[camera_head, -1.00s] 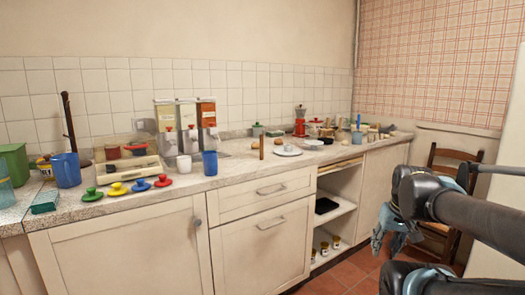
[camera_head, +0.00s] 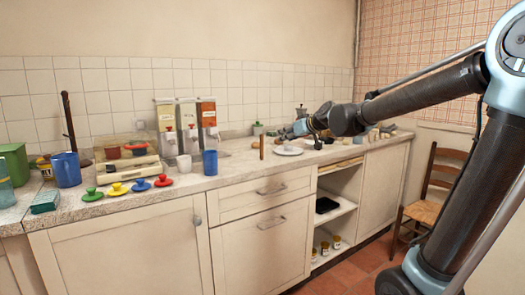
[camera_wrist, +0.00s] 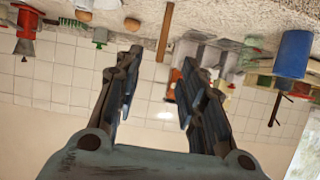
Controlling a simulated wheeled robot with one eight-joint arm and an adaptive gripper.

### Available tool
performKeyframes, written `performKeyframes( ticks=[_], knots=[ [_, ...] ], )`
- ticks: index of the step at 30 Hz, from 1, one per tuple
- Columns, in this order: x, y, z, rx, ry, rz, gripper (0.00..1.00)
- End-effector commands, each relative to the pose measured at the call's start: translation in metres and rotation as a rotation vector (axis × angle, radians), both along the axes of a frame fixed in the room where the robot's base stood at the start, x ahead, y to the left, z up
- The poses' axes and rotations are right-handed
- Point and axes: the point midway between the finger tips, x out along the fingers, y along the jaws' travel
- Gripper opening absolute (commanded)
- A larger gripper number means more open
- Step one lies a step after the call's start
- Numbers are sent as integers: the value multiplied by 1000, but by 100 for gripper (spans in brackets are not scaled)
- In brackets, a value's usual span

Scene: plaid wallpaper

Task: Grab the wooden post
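The wooden post (camera_head: 262,147) is a short, thin brown stick standing upright on the counter, left of a white plate. In the wrist view, which is upside down, the post (camera_wrist: 165,32) hangs from the counter at the top, in line with the gap between the fingers. My gripper (camera_head: 284,133) is over the counter to the right of the post, pointing left, apart from it. In the wrist view my gripper (camera_wrist: 160,62) is open, with nothing between its fingers.
The white plate (camera_head: 287,151) with something small on it lies just right of the post. A taller dark stick (camera_head: 68,122) stands far left. The counter's front edge is clear near the post.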

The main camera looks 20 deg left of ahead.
Motion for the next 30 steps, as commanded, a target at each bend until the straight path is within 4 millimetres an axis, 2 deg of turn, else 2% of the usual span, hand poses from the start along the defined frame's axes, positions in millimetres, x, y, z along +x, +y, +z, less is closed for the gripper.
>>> performKeyframes(
  ticks=[1,7,30],
  knots=[
    [3,7,3,6,-11,5,37],
    [12,21,4,16,-23,10,37],
    [68,88,-33,15,-22,8,37]
  ],
)
